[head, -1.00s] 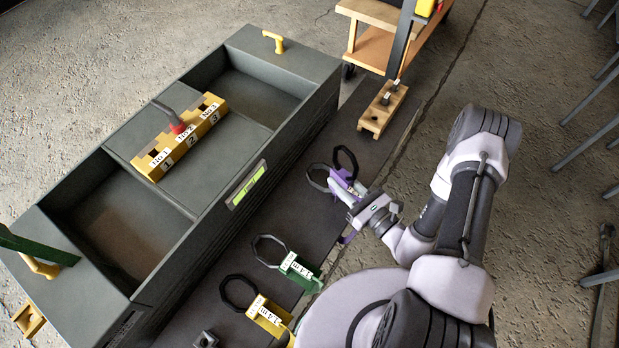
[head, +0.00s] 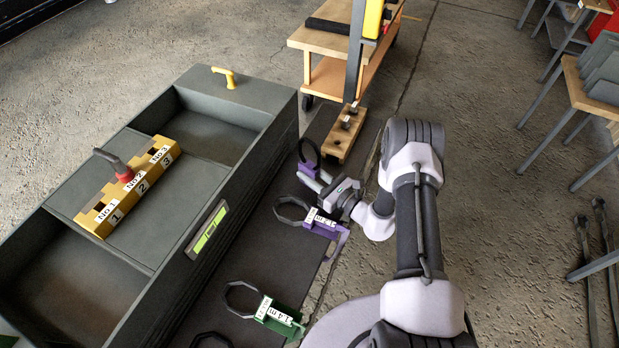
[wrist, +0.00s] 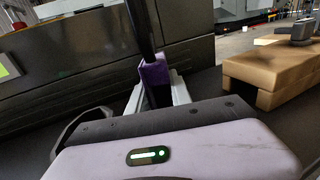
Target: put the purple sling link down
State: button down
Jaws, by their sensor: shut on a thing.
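My gripper (head: 318,183) is shut on a purple sling link (head: 307,169) with a dark ring standing up above it. In the wrist view the purple link (wrist: 155,75) is upright between the pale fingers (wrist: 157,97), its dark ring rising out of the top of the picture. The link is over the dark mat beside the grey enclosure. Whether its lower end touches the mat is hidden. A second purple link (head: 321,223) with a white length label lies on the mat nearer to me, its dark ring to the left.
A green labelled link (head: 278,312) lies nearer on the mat (head: 262,255). The grey enclosure (head: 165,262) stands along the left, with a yellow numbered rack (head: 130,190) on it. A wooden block (head: 340,140) and a cart (head: 330,45) are beyond my gripper.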

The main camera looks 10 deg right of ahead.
jog(key=shift+f, duration=0.35)
jog(key=c, duration=1.2)
grip_release()
jog(key=shift+r, duration=0.1)
jog(key=shift+o, duration=0.2)
